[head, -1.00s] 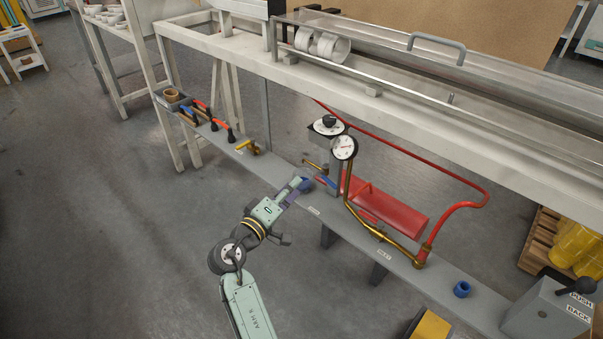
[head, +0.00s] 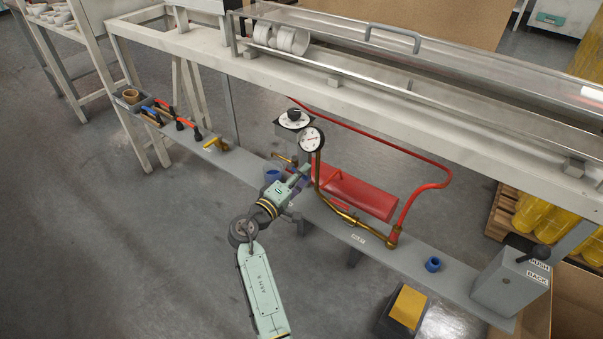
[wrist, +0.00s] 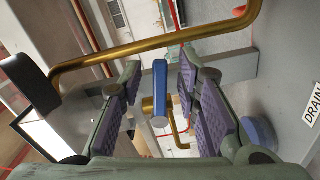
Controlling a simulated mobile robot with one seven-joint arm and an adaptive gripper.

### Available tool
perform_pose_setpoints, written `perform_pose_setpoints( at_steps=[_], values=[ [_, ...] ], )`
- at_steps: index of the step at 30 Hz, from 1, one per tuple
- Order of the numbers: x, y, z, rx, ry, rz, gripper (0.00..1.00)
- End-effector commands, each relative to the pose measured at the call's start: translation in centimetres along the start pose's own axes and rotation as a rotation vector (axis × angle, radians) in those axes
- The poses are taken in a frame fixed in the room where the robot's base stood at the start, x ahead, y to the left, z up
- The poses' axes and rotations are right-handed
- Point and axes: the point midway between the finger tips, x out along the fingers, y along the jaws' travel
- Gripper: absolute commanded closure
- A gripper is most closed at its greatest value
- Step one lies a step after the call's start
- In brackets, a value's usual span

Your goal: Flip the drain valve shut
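The drain valve shows in the wrist view as a blue lever (wrist: 160,90) on a brass fitting (wrist: 149,105). The lever points along the gap between my fingers. A DRAIN label (wrist: 315,104) is at the right edge of that view. My gripper (wrist: 162,84) is open, with one purple-padded finger on each side of the lever and a visible gap on both sides. In the head view my gripper (head: 297,179) is at the bench shelf, left of the brass pipe, and hides the lever.
A blue cup (head: 272,175) stands close to my gripper; it also shows in the wrist view (wrist: 259,134). A brass pipe (wrist: 150,53) crosses ahead of my fingers. A dial gauge (head: 311,139) and a red tank (head: 358,192) are right of my gripper. Hand tools (head: 175,118) lie far left.

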Motion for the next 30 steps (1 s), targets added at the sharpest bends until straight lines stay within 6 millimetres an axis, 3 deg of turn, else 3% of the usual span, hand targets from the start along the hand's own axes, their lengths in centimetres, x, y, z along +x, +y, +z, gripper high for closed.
perform_pose_setpoints(
  at_steps=[8,21,30],
  values=[
    [0.13,-0.02,0.00,0.000,0.000,0.000,0.70],
    [0.10,-0.02,0.00,0.000,0.000,0.000,0.99],
    [0.09,-0.02,-0.01,0.000,0.000,0.000,1.00]
  ],
)
